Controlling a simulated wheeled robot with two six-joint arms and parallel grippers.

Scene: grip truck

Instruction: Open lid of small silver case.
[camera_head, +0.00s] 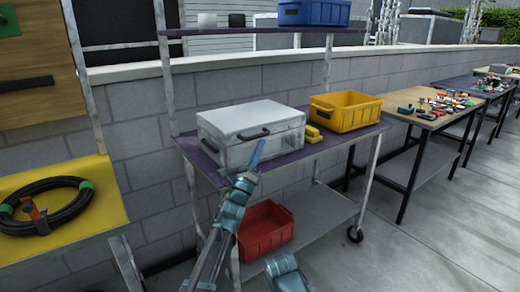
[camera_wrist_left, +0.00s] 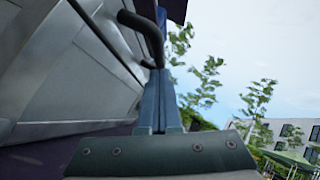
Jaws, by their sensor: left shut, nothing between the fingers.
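The small silver case (camera_head: 225,150) sits on the purple top shelf of a cart, with its lid (camera_head: 250,112) down. A dark handle (camera_head: 252,134) is on its front side. My left gripper (camera_head: 258,153) is shut and empty, its fingers pointing up in front of the case near the handle. In the left wrist view the closed fingers (camera_wrist_left: 158,85) rise close beside the curved black handle (camera_wrist_left: 145,30); I cannot tell whether they touch it. The case's silver side (camera_wrist_left: 70,70) fills the left of that view. My right gripper does not show.
A yellow bin (camera_head: 346,112) and small yellow items (camera_head: 313,133) are right of the case. A red bin (camera_head: 265,228) is on the lower shelf. A blue bin (camera_head: 314,12) sits on the upper shelf. A yellow table with a coiled hose (camera_head: 45,215) is at left; workbenches (camera_head: 420,115) are at right.

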